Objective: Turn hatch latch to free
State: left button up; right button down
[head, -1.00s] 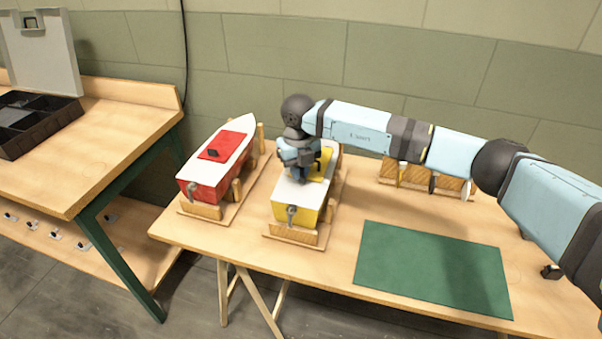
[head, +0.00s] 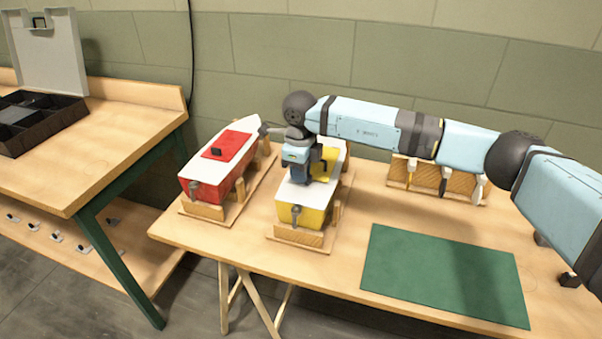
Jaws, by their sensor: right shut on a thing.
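A yellow and white model boat (head: 287,213) sits in a wooden cradle on the workbench. Its yellow hatch (head: 325,165) shows to the right of my right gripper. My right gripper (head: 296,180) points down over the boat's deck at the hatch's near left side. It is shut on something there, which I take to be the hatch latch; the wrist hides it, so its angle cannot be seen. A red and white boat (head: 205,188) stands to the left in its own cradle, with a red hatch (head: 226,145) and a dark latch (head: 216,152) on it. My left gripper is not in view.
A green mat (head: 440,275) lies on the right of the workbench (head: 345,245). A wooden rack (head: 462,183) holding small tools stands at the back. A second bench on the left carries a dark compartment box (head: 40,125) with a pale raised lid (head: 55,60).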

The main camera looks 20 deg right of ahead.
jog(key=shift+r+n, duration=0.1)
jog(key=shift+n, duration=0.2)
dwell(0.4)
jog(key=c, duration=1.2)
grip_release()
jog(key=shift+o, duration=0.2)
notch_tip(320, 180, up, 14)
